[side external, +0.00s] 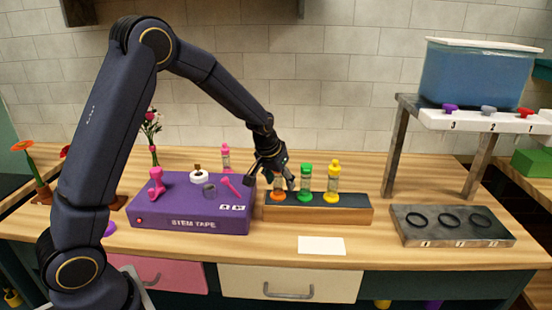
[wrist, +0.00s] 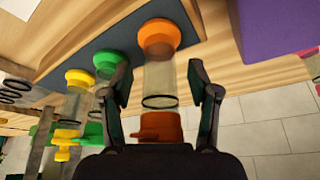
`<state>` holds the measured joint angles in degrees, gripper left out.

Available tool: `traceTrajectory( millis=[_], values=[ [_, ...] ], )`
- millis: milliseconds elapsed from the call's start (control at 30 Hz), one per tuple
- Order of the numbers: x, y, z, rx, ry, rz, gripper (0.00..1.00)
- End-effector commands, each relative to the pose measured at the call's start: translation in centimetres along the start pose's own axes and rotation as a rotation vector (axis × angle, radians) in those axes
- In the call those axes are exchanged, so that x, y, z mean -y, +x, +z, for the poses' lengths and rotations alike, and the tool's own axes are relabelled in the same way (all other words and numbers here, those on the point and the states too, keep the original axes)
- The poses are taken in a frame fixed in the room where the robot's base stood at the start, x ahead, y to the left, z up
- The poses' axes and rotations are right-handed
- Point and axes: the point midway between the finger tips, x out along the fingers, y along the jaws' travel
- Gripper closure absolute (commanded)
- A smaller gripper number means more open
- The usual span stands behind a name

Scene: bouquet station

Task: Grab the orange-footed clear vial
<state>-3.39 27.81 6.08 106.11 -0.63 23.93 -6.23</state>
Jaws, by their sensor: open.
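The orange-footed clear vial (side external: 278,193) stands at the left end of a dark-topped wooden rack (side external: 350,208). Its upper part is mostly hidden by my gripper (side external: 276,180) in the side view. In the wrist view, its orange foot (wrist: 158,38), clear body (wrist: 160,78) and a shaded orange top (wrist: 157,124) show. My gripper (wrist: 160,80) is open, with one finger on each side of the clear body. Gaps show between the fingers and the vial.
A green vial (side external: 305,182) and a yellow vial (side external: 333,182) stand to the right on the rack. A purple STEM TAPE box (side external: 190,210) is close on the left. A white card (side external: 322,246) lies in front. A grey ring plate (side external: 450,226) and a tank stand (side external: 395,150) are farther right.

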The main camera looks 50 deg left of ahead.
Motion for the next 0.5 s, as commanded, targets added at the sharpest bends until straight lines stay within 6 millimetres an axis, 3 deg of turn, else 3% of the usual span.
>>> traceTrajectory(
  millis=[267,500],
  values=[
    [0.01,0.34,-0.03,-0.002,0.000,0.000,0.41],
    [0.01,0.32,-0.03,-0.001,0.000,0.000,0.66]
  ],
)
